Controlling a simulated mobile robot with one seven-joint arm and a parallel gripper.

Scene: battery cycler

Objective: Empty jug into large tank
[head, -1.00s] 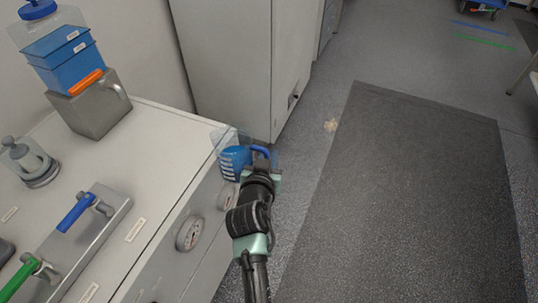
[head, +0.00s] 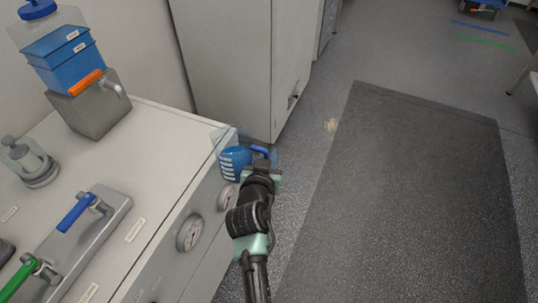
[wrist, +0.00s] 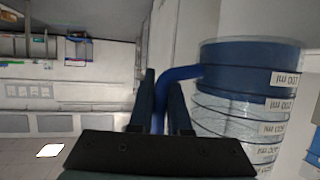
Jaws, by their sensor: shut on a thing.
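The jug (head: 236,164) is clear with white graduation marks, holds blue liquid and has a blue handle. In the head view it is tilted beside the front right corner of the white bench. My gripper (head: 262,165) is shut on its blue handle. In the wrist view the jug (wrist: 240,95) fills the right side, with its handle (wrist: 180,75) between the fingers of my gripper (wrist: 163,105). The large tank (head: 62,60) is at the back left of the bench, with blue liquid and white labels, above a grey metal block.
An orange-handled tap (head: 88,82) is on the grey block (head: 95,110). Blue (head: 78,212) and green (head: 22,275) valve levers and a grey fitting (head: 30,160) are on the bench top (head: 150,170). A tall cabinet (head: 235,60) stands behind. The floor at right is open.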

